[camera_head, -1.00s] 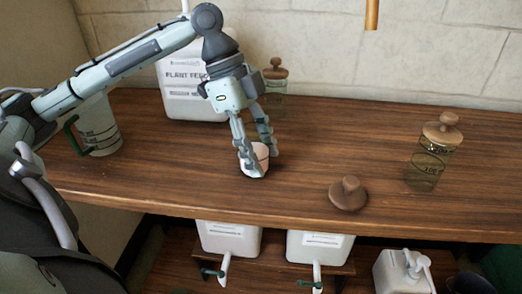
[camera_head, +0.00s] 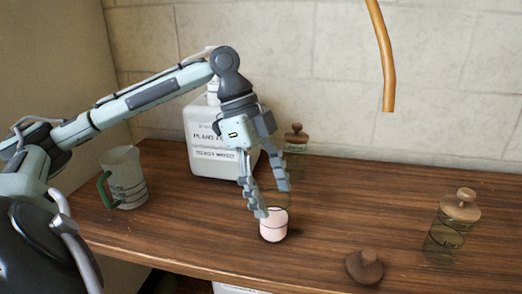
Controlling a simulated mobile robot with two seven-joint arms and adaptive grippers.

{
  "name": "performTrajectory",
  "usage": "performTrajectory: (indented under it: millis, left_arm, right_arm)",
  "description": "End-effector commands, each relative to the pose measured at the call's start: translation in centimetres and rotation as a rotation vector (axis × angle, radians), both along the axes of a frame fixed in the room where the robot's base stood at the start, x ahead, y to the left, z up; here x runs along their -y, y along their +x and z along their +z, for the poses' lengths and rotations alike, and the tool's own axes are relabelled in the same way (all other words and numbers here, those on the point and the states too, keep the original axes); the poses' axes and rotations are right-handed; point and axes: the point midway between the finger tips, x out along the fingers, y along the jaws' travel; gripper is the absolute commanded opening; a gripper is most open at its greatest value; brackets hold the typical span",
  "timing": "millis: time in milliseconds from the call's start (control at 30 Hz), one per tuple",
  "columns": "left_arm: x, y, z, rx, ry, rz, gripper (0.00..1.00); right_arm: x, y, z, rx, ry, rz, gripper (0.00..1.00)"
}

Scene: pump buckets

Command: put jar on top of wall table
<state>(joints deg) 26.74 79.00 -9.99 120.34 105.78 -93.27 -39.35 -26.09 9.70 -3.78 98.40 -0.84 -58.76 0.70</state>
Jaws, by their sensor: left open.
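A clear glass jar (camera_head: 273,226) with pale pink contents stands upright and lidless on the wooden wall table (camera_head: 190,232). My left gripper (camera_head: 272,200) is over it, fingers pointing down and spread apart at the jar's upper part. I cannot tell whether the fingers touch the glass. A round wooden lid (camera_head: 364,267) lies on the table to the right, near the front edge. My right gripper is not in view.
A white plant-feed jug (camera_head: 208,150) stands behind my left gripper. A measuring cup with a green handle (camera_head: 125,180) is at left. Lidded jars stand at the back (camera_head: 296,141) and right (camera_head: 447,232). An orange tube (camera_head: 383,60) hangs above.

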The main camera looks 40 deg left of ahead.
Motion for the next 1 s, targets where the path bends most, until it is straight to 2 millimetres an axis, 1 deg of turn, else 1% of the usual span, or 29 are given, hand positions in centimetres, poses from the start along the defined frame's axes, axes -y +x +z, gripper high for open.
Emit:
performTrajectory:
  millis: [33, 100, 233, 267, 400, 500, 1000]
  left_arm:
    - [-0.4, 0.0, 1.1, 0.001, 0.002, 0.002, 0.68]
    - [-0.8, -0.1, 2.0, 0.001, 0.001, 0.002, 0.68]
    - [-1.4, -0.2, 3.4, 0.002, 0.001, 0.002, 0.68]
    - [-1.5, -0.2, 3.8, 0.005, 0.0, 0.002, 0.68]
    - [-2.1, -0.3, 5.2, 0.003, 0.0, 0.001, 0.68]
    - [-2.3, -0.4, 5.6, 0.002, -0.001, -0.001, 0.68]
    - [-2.3, -0.4, 5.7, 0.0, 0.0, 0.0, 0.68]
  right_arm:
    - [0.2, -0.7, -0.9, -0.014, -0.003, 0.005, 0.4]
    - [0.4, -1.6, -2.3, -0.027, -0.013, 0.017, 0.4]
    - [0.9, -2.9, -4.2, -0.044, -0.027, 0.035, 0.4]
    - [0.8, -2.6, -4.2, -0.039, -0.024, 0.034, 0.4]
    - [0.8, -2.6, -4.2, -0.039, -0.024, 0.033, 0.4]
    - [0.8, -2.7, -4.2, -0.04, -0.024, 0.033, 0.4]
    - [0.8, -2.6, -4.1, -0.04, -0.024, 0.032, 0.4]
